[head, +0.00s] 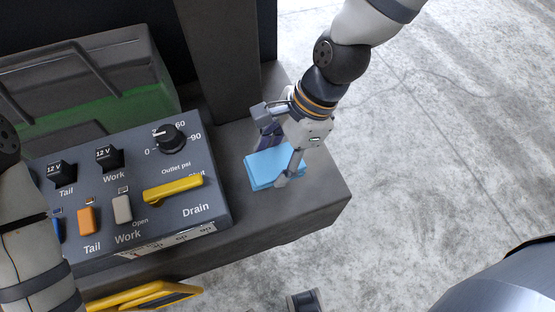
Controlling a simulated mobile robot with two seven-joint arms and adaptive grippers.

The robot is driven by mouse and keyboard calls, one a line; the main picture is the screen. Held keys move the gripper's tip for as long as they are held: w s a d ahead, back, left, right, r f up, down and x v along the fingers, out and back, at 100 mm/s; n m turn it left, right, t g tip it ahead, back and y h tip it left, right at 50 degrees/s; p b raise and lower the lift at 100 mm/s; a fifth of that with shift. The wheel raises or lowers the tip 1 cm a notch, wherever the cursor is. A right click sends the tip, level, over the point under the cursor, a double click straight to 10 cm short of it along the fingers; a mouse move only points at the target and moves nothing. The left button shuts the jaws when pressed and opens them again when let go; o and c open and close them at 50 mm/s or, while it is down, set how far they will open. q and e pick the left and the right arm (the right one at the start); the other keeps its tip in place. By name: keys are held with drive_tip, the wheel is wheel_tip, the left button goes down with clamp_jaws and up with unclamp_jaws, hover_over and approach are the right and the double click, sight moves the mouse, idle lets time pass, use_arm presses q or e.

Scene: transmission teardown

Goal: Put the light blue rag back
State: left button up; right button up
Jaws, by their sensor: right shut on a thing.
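The light blue rag (268,169) is a flat folded pad on the dark grey ledge (315,200), to the right of the control panel. My right gripper (279,168) points down at it from above and is shut on it, with one finger visible at its right front side. The other finger is partly hidden behind the rag. I cannot tell whether the rag touches the ledge or hangs just above it. My left arm (30,235) comes in at the left edge, and its gripper is out of the picture.
The control panel (185,212) with a yellow drain lever (173,189), switches and a dial (170,138) stands left of the rag. A dark post (215,60) rises behind. A tank with green liquid (110,112) is at the back left. Bare ledge lies right of the rag.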

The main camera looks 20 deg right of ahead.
sight(279, 165)
drive_tip(key=shift+w+d+f, duration=0.2)
drive_tip(key=shift+f, duration=0.15)
drive_tip(key=f, duration=0.2)
drive_tip(key=f+b, duration=0.1)
drive_tip(key=shift+d, duration=0.25)
drive_tip(key=shift+w+f, duration=0.1)
drive_tip(key=shift+f, duration=0.2)
drive_tip(key=shift+r, duration=0.15)
drive_tip(key=shift+c, duration=0.5)
use_arm(q)
drive_tip(key=shift+s+f, duration=0.45)
drive_tip(key=shift+f, duration=0.05)
use_arm(e)
drive_tip(key=o, duration=1.1)
